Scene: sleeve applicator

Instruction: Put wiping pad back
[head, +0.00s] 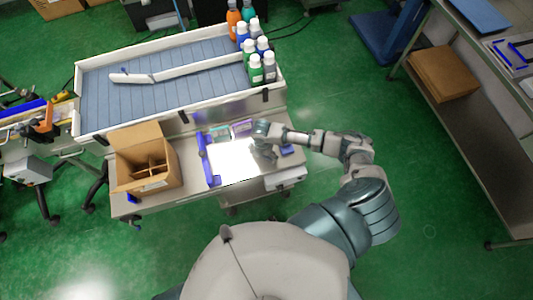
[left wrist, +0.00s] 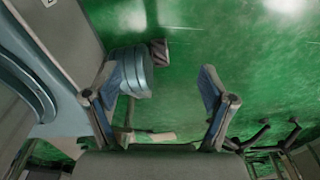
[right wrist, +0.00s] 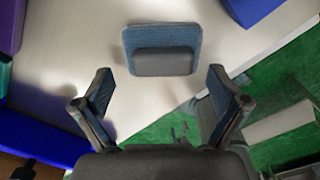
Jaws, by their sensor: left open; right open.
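The wiping pad shows in the right wrist view as a blue-grey textured pad with a dark grey grip block (right wrist: 162,60). It lies on the pale table top (right wrist: 85,30), just ahead of my right gripper (right wrist: 160,90). That gripper is open and empty, its fingers apart on either side of the pad's near edge. In the head view my right gripper (head: 264,140) is low over the table, and I cannot make out the pad there. My left gripper (left wrist: 160,88) is open and empty over green floor in the left wrist view.
A blue rail (head: 206,158), a purple bin (head: 243,128) and a small blue object (head: 288,149) surround the work spot. An open divided carton (head: 147,163) stands left. Behind is a white-rimmed conveyor tray (head: 95,128) with several bottles (head: 256,68).

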